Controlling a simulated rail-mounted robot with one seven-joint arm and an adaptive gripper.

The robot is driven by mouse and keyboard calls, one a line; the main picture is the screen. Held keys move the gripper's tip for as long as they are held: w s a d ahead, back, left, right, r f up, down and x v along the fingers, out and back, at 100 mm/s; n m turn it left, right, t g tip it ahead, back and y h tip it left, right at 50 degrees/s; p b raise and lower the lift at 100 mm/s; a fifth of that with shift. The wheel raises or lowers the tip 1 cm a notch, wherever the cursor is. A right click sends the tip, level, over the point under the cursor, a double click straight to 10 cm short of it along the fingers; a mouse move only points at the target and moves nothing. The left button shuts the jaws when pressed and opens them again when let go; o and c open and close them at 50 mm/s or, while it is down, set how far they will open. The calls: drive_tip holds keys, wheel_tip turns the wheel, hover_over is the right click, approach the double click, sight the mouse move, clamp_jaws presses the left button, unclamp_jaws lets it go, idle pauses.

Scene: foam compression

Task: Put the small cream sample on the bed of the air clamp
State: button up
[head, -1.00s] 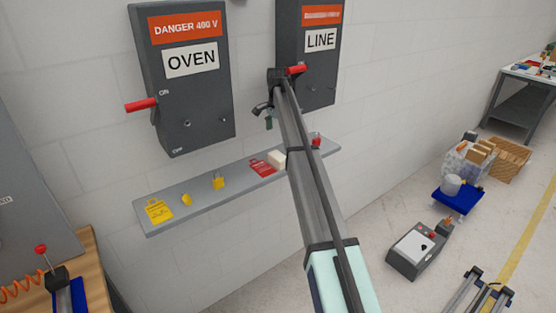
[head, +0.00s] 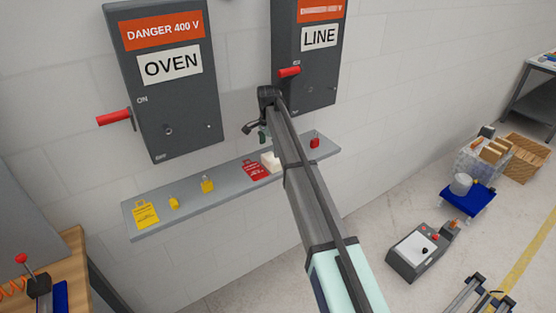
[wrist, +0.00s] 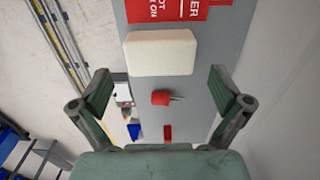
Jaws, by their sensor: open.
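The small cream sample (head: 269,161) is a pale block lying on the grey wall shelf, beside a red tag. In the wrist view the sample (wrist: 160,52) lies beyond the fingertips, across the space between them. My gripper (head: 257,132) is above the shelf, near the sample and apart from it. In the wrist view my gripper (wrist: 160,80) is open with nothing between the fingers. A red-knobbed lever device (head: 38,284) with an orange coiled hose stands at the lower left; I cannot tell whether it is the air clamp.
The shelf (head: 228,182) also holds yellow tags, yellow padlocks and a red padlock (head: 314,142). Above it hang the OVEN box (head: 172,100) and LINE box (head: 318,75) with red handles. A control box (head: 422,250) and blue cart (head: 467,200) stand to the right.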

sight(270, 158)
wheel_tip(270, 158, down, 6)
drive_tip(key=shift+r+p, duration=0.1)
drive_tip(key=shift+p, duration=0.9)
drive_tip(key=c, duration=0.6)
drive_tip(key=shift+o, duration=0.2)
drive_tip(key=shift+r, duration=0.1)
